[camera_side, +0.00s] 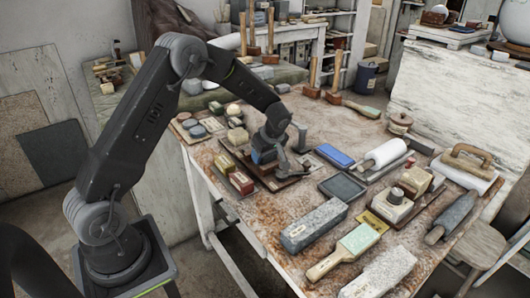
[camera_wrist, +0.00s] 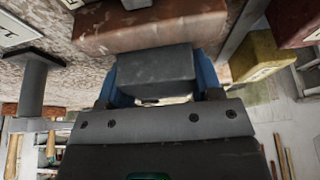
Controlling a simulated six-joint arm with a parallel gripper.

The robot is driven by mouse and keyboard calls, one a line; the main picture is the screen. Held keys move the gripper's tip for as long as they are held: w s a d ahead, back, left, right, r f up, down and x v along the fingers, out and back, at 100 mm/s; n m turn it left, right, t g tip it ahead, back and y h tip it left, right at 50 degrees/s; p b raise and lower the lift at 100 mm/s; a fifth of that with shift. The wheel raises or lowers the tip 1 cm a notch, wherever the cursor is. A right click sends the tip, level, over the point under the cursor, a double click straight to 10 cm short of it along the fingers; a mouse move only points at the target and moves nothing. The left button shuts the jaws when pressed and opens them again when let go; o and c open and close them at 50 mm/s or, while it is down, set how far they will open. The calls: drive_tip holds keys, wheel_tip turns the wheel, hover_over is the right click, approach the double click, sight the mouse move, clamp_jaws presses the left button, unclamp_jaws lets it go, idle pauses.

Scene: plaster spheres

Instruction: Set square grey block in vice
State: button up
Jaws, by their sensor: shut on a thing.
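My gripper (camera_side: 264,157) is low over the left part of the worktable in the side view. In the wrist view its two blue fingers are shut on the square grey block (camera_wrist: 155,72), one on each side. The block's underside is hidden. Grey metal parts that look like the vice (camera_side: 284,166) are right beside my gripper, on a dark brown board (camera_side: 279,183). A grey T-shaped metal part (camera_wrist: 38,75) stands at the left of the wrist view. I cannot tell whether the block is between the vice jaws or touching them.
A yellow block (camera_side: 225,162) and a red block (camera_side: 241,182) lie close to the left of my gripper. A blue-topped stone (camera_side: 334,156) and a dark tray (camera_side: 342,187) lie to the right. Whetstones and brushes crowd the front. Bare stained tabletop (camera_side: 262,222) shows at the front left.

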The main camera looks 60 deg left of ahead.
drive_tip(key=shift+f, duration=0.55)
drive_tip(key=o, duration=1.2)
drive_tip(key=shift+f, duration=0.1)
drive_tip(key=shift+r, duration=2)
